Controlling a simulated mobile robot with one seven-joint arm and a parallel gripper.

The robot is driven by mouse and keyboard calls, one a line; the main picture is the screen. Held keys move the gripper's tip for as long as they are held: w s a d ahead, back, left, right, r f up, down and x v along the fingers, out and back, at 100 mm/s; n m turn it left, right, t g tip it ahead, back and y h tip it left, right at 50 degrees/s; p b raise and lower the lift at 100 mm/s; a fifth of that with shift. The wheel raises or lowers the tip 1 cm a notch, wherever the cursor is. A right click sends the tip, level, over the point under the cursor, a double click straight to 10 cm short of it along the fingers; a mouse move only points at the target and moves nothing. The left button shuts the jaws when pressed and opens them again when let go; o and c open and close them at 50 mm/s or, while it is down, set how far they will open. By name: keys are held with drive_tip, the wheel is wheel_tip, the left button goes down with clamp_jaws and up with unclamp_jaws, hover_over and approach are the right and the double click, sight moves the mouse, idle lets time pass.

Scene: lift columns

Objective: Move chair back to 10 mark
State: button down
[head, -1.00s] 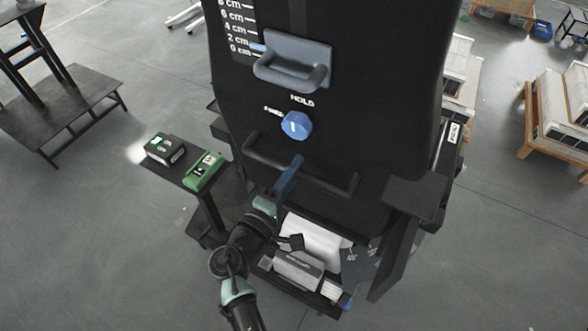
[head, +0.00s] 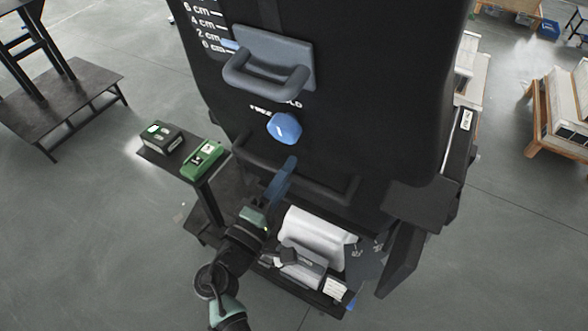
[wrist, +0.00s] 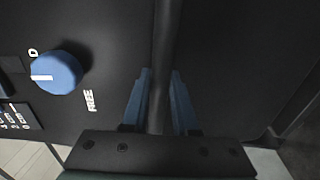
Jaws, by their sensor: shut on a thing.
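The chair back (head: 340,75) is a tall black panel filling the upper middle of the head view. A white cm scale (head: 205,25) runs up its left side, with a blue pointer (head: 230,44) beside the 0 cm mark. A grey handle (head: 268,75) sits near the scale. Below it is a blue knob (head: 284,128) with HOLD and FREE labels; I cannot tell which its white line marks. My gripper (head: 290,165) is shut on the lower black bar (head: 335,185). In the wrist view the bar (wrist: 163,50) runs between my blue fingers (wrist: 158,90).
A small shelf at left holds a black-and-green box (head: 160,137) and a green device (head: 202,159). A dark bench (head: 65,95) stands far left. Floor between is open.

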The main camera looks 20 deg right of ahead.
drive_tip(key=shift+s+a+f+h+b, duration=0.3)
drive_tip(key=shift+s+a+f+b, duration=0.2)
drive_tip(key=shift+a+f+b, duration=0.35)
drive_tip(key=shift+d+r, duration=0.2)
drive_tip(key=shift+r, duration=0.05)
drive_tip(key=c, duration=0.7)
unclamp_jaws()
drive_tip(key=b+v, duration=0.3)
drive_tip(key=v, duration=1)
drive_tip(key=shift+d+b, duration=0.1)
drive_tip(key=shift+b, duration=0.3)
